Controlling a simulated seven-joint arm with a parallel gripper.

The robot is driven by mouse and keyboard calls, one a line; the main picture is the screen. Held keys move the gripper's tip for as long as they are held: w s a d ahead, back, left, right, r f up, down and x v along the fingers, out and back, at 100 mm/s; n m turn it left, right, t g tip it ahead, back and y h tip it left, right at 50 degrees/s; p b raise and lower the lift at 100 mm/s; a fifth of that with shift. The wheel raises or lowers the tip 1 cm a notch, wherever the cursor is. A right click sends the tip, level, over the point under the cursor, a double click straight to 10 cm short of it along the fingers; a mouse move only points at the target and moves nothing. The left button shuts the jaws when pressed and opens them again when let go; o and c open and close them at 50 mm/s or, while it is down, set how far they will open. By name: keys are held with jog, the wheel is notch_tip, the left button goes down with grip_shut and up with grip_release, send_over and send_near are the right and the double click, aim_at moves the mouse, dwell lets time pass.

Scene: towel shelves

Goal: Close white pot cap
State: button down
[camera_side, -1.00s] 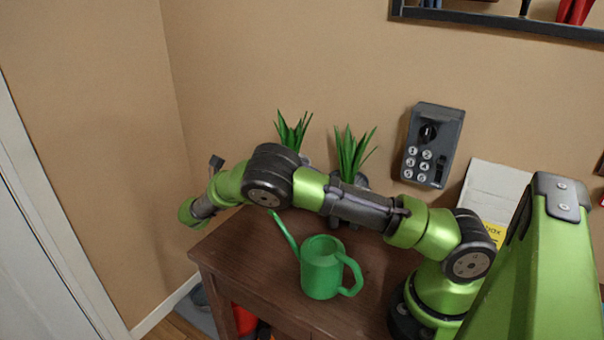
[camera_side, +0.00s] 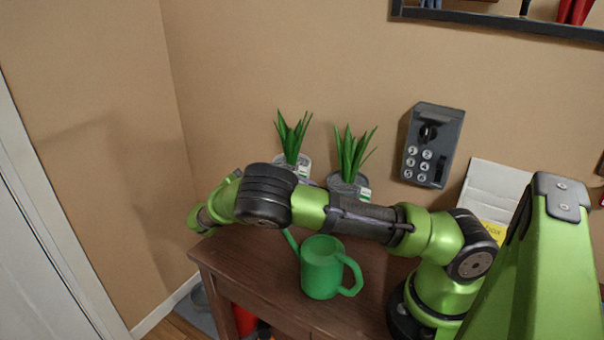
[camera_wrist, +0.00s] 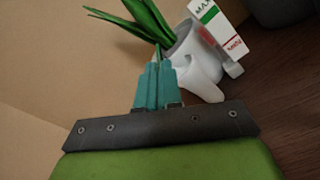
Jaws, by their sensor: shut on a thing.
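In the wrist view, the white pot (camera_wrist: 190,47) holds a green spiky plant and stands just beyond my gripper. A white piece (camera_wrist: 197,82), which looks like the white pot cap, lies low against the pot and beside my fingers. My gripper (camera_wrist: 157,62) has its teal fingers close together, shut on this white piece; the grip itself is mostly hidden. I cannot tell how the cap sits on the pot. In the side view, my gripper's fingers are hidden at the left end of my arm.
A green watering can (camera_side: 321,268) stands on the brown wooden table (camera_side: 250,262), close below my arm. Two potted plants (camera_side: 293,140) (camera_side: 351,155) stand behind my arm by the wall. A white carton (camera_wrist: 219,27) stands beside the pot. A grey keypad box (camera_side: 432,146) hangs on the wall.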

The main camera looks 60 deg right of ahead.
jog(key=shift+s+f+m, duration=0.2)
jog(key=shift+s+m, duration=0.05)
jog(key=shift+m, duration=0.85)
jog(key=shift+a, duration=0.1)
jog(key=c, duration=1.3)
grip_release()
jog(key=a, duration=0.8)
